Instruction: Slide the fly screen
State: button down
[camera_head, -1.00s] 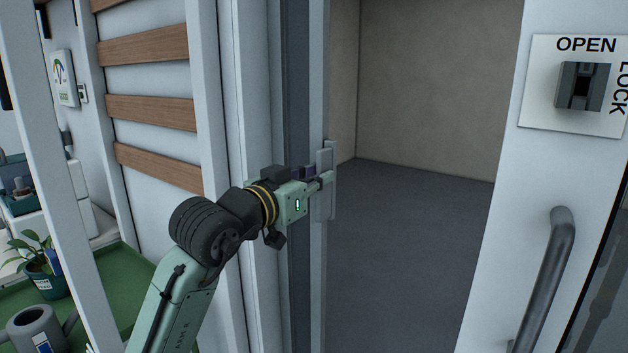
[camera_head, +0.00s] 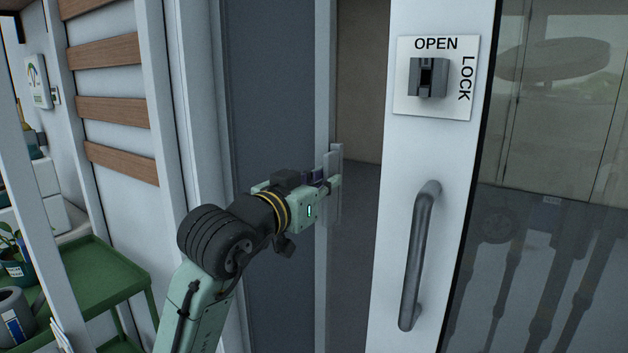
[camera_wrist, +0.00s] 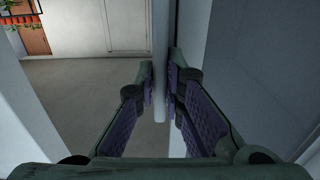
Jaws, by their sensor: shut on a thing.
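The fly screen (camera_head: 268,90) is a dark grey mesh panel with a pale upright edge frame, partly pulled across the doorway. A flat pale pull handle (camera_head: 336,165) stands upright on its leading edge. My gripper (camera_head: 331,187) is at this handle and is shut on it. In the wrist view my gripper (camera_wrist: 161,88) has its purple-padded fingers on both sides of the thin pale upright (camera_wrist: 160,50), with the dark mesh to the right. The fingers hide part of the handle.
A narrow opening (camera_head: 358,120) remains between the screen edge and a white door frame (camera_head: 384,260). That frame carries an OPEN/LOCK switch (camera_head: 428,80) and a grey bar handle (camera_head: 418,255), with glass beyond. A green cart (camera_head: 95,275) with a plant pot stands at the left.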

jog(key=shift+s+d, duration=0.6)
jog(key=shift+d, duration=0.25)
jog(key=shift+s+d, duration=0.6)
jog(key=shift+d, duration=0.2)
jog(key=c, duration=1.7)
grip_release()
jog(key=v, duration=1.2)
